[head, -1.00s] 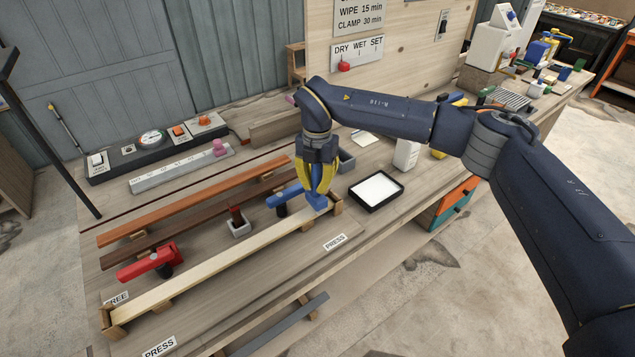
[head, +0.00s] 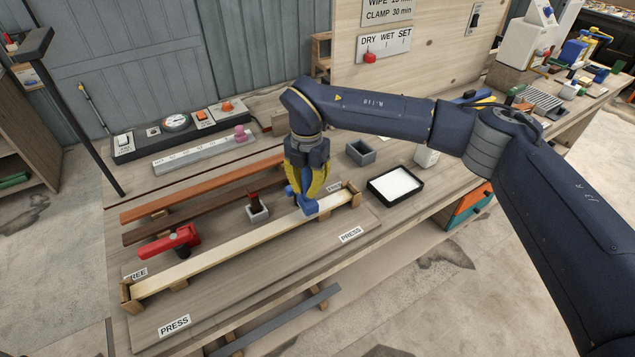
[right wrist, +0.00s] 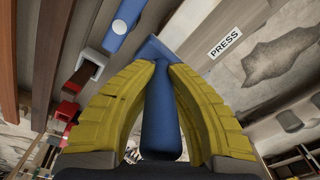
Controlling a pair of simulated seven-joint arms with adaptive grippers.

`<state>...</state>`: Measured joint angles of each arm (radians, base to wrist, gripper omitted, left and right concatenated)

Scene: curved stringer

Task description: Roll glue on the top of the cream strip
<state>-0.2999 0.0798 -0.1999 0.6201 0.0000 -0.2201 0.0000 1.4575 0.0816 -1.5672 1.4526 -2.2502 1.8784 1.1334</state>
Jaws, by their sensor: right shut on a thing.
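The cream strip (head: 225,243) lies long and narrow on the bench between wooden end blocks. My right gripper (head: 308,190), with yellow fingers, is shut on the blue handle of a roller (head: 311,206). The roller's head is at the strip's top face near its right end; it looks touching, though I cannot see the contact line. In the right wrist view, the yellow fingers (right wrist: 158,75) close around the blue handle (right wrist: 160,120). No glue can be made out on the strip. My left gripper is out of view.
A black tray with a white fill (head: 374,195) sits right of the strip. A red clamp (head: 170,243) stands behind its left part. A blue clamp (right wrist: 125,18) shows in the wrist view.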

